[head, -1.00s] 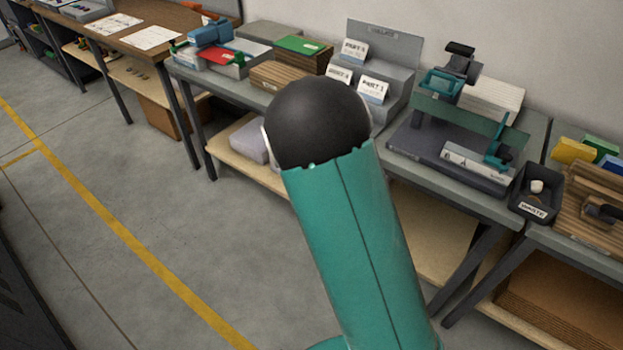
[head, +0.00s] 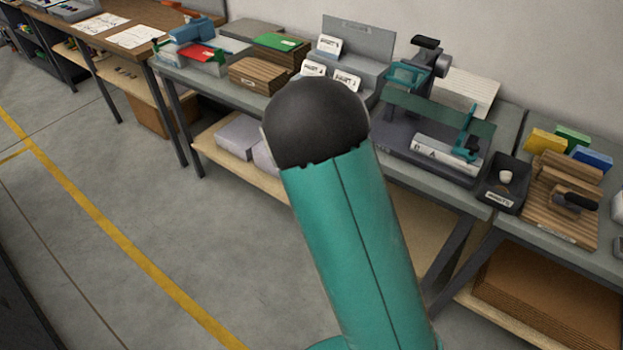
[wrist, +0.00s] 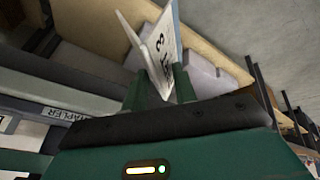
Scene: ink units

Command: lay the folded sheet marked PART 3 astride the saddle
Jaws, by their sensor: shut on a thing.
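In the wrist view my gripper (wrist: 166,88) is shut on a folded sheet (wrist: 160,45), white with a blue edge, on which a "3" can be read. The sheet stands out from the fingertips with its two leaves spread apart. In the head view my forearm hides the gripper and the sheet. The stapler's long sloped teal plate (head: 440,112), which looks like the saddle, is on the bench right of my arm, with a stapling head (head: 425,65) above it. Nothing lies visibly astride it. The wrist view shows a label reading STAPLER (wrist: 90,116).
Left of the stapler is a grey stepped rack (head: 362,42) with PART cards. To its right stand a black waste box (head: 503,190) and a wooden jig (head: 565,205). Open floor (head: 130,200) lies in front of the benches.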

